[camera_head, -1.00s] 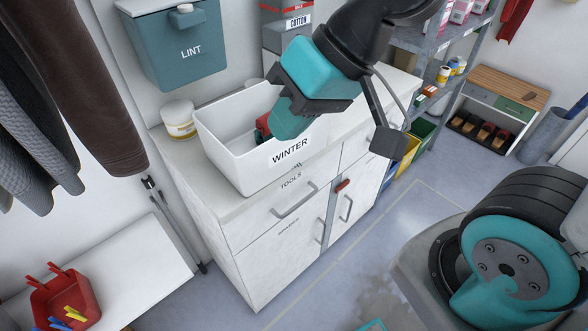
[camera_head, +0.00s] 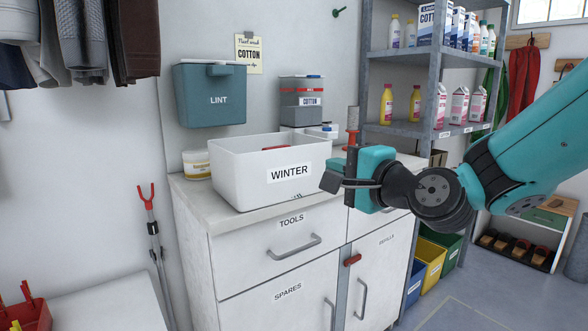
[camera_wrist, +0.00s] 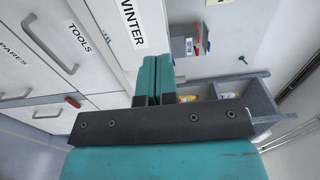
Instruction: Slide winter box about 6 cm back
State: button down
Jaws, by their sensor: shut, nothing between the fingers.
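The winter box (camera_head: 240,178) is a white open bin with a "WINTER" label on its front. It stands upright on the cabinet top, near the front edge, with something red partly visible inside. It also shows at the top of the wrist view (camera_wrist: 152,22). My gripper (camera_head: 332,181) is just right of the box's front right corner, at about label height. Its teal fingers (camera_wrist: 158,72) are pressed together and empty in the wrist view, next to the box. I cannot tell whether they touch it.
A teal lint bin (camera_head: 210,95) hangs on the wall above. A metal shelf unit (camera_head: 402,128) stands to the right, behind my arm.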

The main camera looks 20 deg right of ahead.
jog(key=w+a+p, duration=0.1)
jog(key=p, duration=1.5)
send_near(283, 149)
jog(key=x, duration=0.6)
jog(key=shift+w+r, duration=0.15)
jog(key=shift+w+a+f, duration=0.25)
jog(key=shift+w, duration=0.3)
